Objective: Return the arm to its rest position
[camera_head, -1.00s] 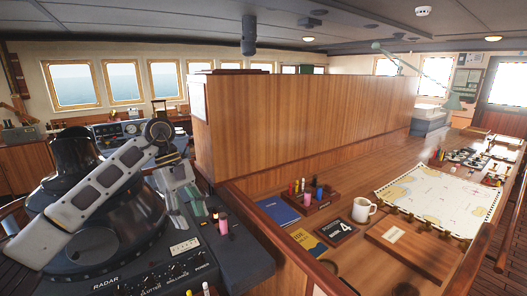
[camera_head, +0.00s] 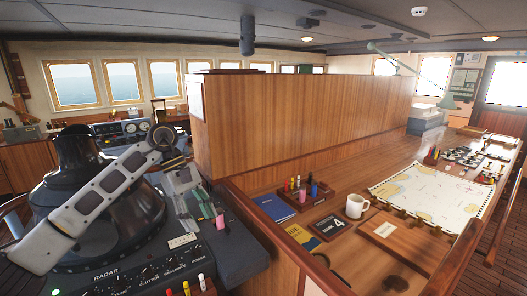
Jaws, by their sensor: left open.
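My left arm comes in from the left across the black radar console (camera_head: 142,279). Its grey gripper (camera_head: 196,205) hangs down at the console's right side and is open. I see nothing held between its fingers. A pink-topped marker (camera_head: 219,221) stands on the console close to the right of the fingers; whether they touch it I cannot tell. My right gripper is not in view.
A wooden partition (camera_head: 300,120) rises behind. On the chart table to the right are a blue book (camera_head: 273,207), a pen holder (camera_head: 307,194), a white mug (camera_head: 356,206) and a chart (camera_head: 430,195). Several markers (camera_head: 202,282) stand at the console's front edge.

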